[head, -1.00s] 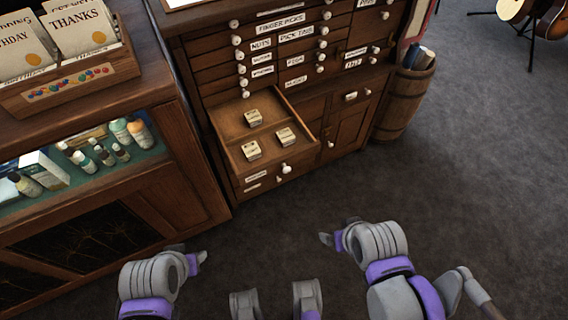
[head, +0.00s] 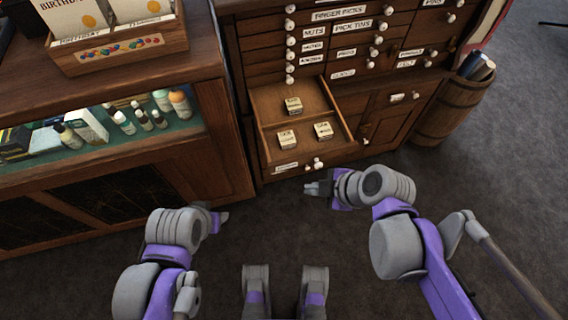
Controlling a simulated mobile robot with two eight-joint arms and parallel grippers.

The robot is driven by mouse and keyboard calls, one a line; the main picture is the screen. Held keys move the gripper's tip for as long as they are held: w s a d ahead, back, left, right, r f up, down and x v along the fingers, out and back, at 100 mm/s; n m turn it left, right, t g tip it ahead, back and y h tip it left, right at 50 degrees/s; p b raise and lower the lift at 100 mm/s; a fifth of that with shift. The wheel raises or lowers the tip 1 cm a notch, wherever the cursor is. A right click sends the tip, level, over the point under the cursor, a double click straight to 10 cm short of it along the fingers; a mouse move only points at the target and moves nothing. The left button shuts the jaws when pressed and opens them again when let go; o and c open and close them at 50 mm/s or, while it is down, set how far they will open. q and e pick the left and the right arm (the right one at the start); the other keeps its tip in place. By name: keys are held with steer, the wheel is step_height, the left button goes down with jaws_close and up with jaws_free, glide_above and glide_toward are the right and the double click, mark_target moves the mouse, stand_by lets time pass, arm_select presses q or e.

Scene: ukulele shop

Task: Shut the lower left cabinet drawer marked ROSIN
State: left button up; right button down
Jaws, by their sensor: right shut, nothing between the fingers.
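The lower left drawer (head: 268,136) of the wooden cabinet is pulled out, and I see down into it. Three small boxes, one of them a pale box (head: 287,139), lie inside. Its front has a white label (head: 286,167), too small to read, and a pale knob (head: 319,165). My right gripper (head: 312,188) is shut and empty, just in front of and below the drawer front. A small gap seems to lie between them. My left gripper (head: 222,217) is low at the left, away from the drawer; its fingers are too unclear to judge.
A glass-fronted counter (head: 225,150) with bottles stands close on the left, a card box (head: 120,55) on top. A barrel (head: 450,108) stands right of the cabinet. The dark floor (head: 480,200) is clear at right.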

arm_select(q)
steer(key=f+b, duration=0.1)
steer(key=f, duration=0.1)
steer(key=f+b, duration=0.1)
steer(key=b, duration=0.1)
steer(key=f+b, duration=0.1)
steer(key=f, duration=0.1)
steer(key=shift+w+f+b, duration=0.3)
steer(key=shift+b, duration=0.05)
arm_select(e)
steer(key=w+a+f+n, duration=0.1)
steer(key=w+a+f, duration=0.6)
steer(key=w, duration=0.1)
steer(key=shift+f+n+y, duration=0.15)
steer(key=shift+n+y, duration=0.15)
steer(key=shift+n, duration=0.1)
steer(key=shift+a, duration=0.15)
